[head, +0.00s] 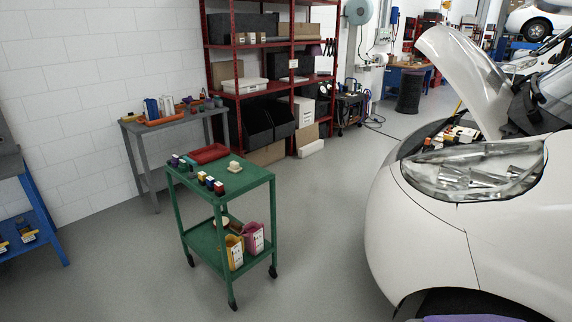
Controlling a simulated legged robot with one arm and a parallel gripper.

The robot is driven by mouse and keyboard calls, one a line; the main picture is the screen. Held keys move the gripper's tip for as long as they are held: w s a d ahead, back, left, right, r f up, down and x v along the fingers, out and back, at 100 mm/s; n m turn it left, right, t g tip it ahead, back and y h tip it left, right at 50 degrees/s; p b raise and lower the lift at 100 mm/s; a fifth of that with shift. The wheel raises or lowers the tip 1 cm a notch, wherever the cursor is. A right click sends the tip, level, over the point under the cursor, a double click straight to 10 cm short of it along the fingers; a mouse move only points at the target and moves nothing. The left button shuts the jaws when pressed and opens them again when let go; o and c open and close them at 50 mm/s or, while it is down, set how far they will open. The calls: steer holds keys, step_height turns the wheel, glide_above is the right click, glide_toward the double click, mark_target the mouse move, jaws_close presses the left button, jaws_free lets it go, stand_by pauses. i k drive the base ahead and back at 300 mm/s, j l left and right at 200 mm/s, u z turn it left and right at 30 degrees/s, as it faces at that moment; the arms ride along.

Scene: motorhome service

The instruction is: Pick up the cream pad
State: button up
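A small cream-coloured item (235,166), which looks like the cream pad, lies on the top shelf of the green trolley (240,183), toward its back right. It is too small in the head view to make out its exact shape. A red tray (208,153) lies behind it on the same top. My gripper is not in view.
The trolley's lower shelf holds a yellow container (234,252) and a pink container (253,238). A grey table (178,118) stands behind by the wall. A white vehicle (440,215) with its bonnet raised fills the right. The floor between trolley and vehicle is clear.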

mark_target(234, 167)
steer(key=i+j+z, duration=0.4)
steer(key=i+j, duration=0.15)
steer(key=j, duration=0.15)
steer(key=i+j+z, duration=0.2)
steer(key=j, duration=0.25)
steer(key=i+j, duration=0.25)
steer(key=j, duration=0.15)
steer(key=i+j, duration=0.2)
steer(key=j, duration=0.2)
steer(key=i+j, duration=0.25)
steer(key=j, duration=0.15)
steer(key=i+j, duration=0.2)
steer(key=j, duration=0.2)
steer(key=i+j, duration=0.25)
steer(key=j, duration=0.15)
steer(key=i+j, duration=0.2)
steer(key=j, duration=0.2)
steer(key=i+j, duration=0.25)
steer(key=j, duration=0.1)
